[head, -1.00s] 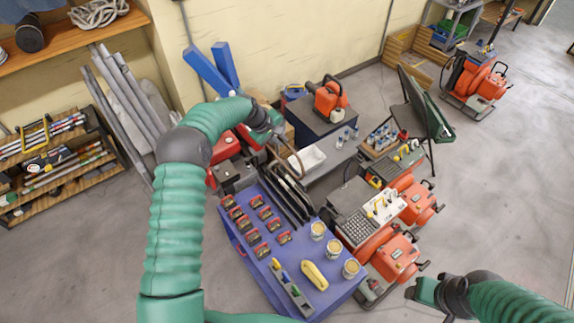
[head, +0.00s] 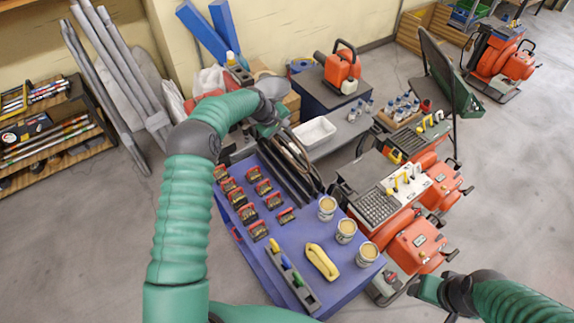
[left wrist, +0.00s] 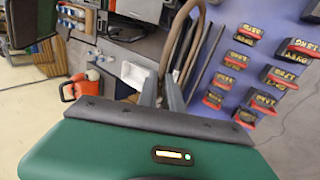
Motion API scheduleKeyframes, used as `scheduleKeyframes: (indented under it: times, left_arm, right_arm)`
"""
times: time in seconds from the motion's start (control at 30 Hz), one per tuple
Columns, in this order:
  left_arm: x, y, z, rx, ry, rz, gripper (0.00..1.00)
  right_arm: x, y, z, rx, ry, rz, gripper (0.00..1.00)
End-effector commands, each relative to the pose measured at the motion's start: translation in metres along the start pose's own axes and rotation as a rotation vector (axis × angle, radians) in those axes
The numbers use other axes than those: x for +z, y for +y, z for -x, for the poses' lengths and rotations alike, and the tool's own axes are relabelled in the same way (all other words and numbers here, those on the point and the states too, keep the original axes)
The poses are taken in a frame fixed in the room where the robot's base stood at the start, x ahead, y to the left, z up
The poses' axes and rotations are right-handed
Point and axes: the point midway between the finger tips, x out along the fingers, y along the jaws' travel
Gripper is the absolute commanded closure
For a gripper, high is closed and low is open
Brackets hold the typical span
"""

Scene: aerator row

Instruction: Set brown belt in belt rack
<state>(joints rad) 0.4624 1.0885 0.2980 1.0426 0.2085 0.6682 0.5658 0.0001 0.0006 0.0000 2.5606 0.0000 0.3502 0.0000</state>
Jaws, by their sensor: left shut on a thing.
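The brown belt (head: 296,147) hangs as a curved loop from my left gripper (head: 280,128), which is shut on it. In the left wrist view the belt (left wrist: 186,22) rises beside the fingers of the left gripper (left wrist: 163,90). The belt rack (head: 284,177), with long dark slats, lies at the back edge of the blue table, and the belt is over its far end. I cannot tell whether the belt touches the rack. My right gripper (head: 430,295) is at the lower right, away from the table, and its fingers are too small to read.
The blue table (head: 300,258) holds red-and-black boxes (head: 258,230), several cans (head: 345,231), a yellow object (head: 322,262) and a grey tray (head: 292,280). A white bin (head: 314,132) stands just behind the rack. Orange machines (head: 418,243) stand close on the right. Open floor lies to the left.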

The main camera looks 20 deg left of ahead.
Motion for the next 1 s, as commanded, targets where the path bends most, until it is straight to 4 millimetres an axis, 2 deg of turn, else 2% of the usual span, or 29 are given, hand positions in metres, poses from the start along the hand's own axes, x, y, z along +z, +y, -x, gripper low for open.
scheduleKeyframes:
  times: [0.03, 0.17, 0.47, 1.0]
  left_arm:
    - [0.000, -0.019, -0.032, 0.003, 0.002, -0.001, 1.00]
    - [0.000, -0.031, -0.051, 0.004, 0.003, -0.001, 1.00]
    - [0.001, -0.034, -0.056, 0.003, 0.002, 0.000, 1.00]
    - [0.001, -0.051, -0.084, 0.002, 0.002, 0.000, 1.00]
  right_arm:
    - [0.009, 0.000, -0.038, 0.000, 0.001, 0.000, 0.45]
    - [0.014, 0.000, -0.061, 0.000, 0.001, 0.000, 0.45]
    - [0.015, 0.000, -0.065, 0.000, 0.002, 0.000, 0.45]
    - [0.021, 0.000, -0.090, 0.000, 0.001, 0.000, 0.45]
